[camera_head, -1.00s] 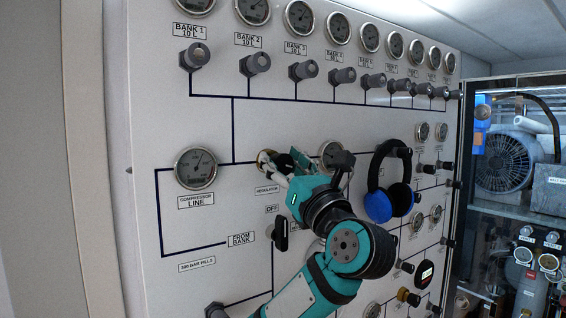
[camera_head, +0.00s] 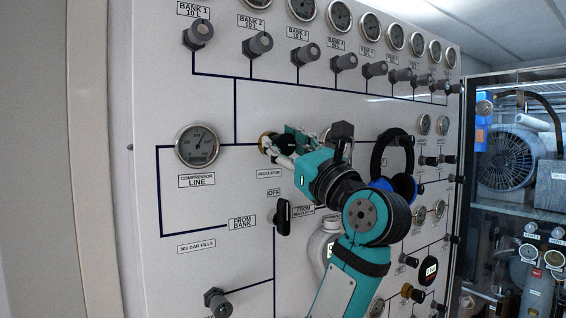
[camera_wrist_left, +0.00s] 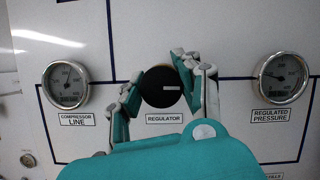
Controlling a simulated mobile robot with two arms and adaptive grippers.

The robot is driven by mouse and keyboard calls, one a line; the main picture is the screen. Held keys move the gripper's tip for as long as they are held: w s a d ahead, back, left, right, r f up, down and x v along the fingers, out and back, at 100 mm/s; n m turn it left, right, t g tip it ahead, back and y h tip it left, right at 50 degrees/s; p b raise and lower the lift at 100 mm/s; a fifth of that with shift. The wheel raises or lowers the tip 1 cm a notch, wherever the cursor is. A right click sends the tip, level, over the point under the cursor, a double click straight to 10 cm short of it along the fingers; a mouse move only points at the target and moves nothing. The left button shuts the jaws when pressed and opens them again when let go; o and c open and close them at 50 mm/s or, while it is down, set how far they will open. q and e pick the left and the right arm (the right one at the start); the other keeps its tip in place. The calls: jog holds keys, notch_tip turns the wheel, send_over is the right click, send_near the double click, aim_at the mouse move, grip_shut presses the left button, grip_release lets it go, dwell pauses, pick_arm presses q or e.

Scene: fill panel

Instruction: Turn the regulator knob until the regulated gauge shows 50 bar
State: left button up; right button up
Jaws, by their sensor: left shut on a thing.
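The black regulator knob (camera_wrist_left: 161,87) is round, with a short white mark on its face lying roughly level and right of centre. My left gripper (camera_wrist_left: 163,90) is shut on it, one finger on each side. In the head view my left gripper (camera_head: 277,143) covers much of the knob (camera_head: 266,142), and a brass-coloured edge shows. The regulated pressure gauge (camera_wrist_left: 283,78) is at right in the wrist view. Its needle points to the left, but the scale is too small to read. In the head view my arm hides this gauge. My right gripper is not in view.
The compressor line gauge (camera_head: 197,146) is left of the knob. A black lever (camera_head: 281,216) marked OFF sits below it. A row of bank valves (camera_head: 257,44) runs above, with clear panel between.

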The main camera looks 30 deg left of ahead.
pick_arm(q)
jog(key=n+g+b, duration=0.1)
jog(key=n, duration=0.1)
jog(key=n+g+b, duration=0.1)
jog(key=n, duration=0.2)
jog(key=shift+d+g+y, duration=0.1)
jog(key=shift+g+y, duration=0.2)
jog(key=shift+r+n+g+b, duration=0.1)
jog(key=shift+n+g+b, duration=0.15)
jog(key=shift+n+g, duration=0.7)
jog(key=shift+n+g+b, duration=0.25)
jog(key=shift+n, duration=1.3)
jog(key=shift+s, duration=0.1)
jog(key=o, duration=1.2)
jog(key=shift+d+f, duration=0.2)
jog(key=v, duration=0.7)
jog(key=shift+d+r, duration=0.1)
jog(key=shift+r, duration=0.05)
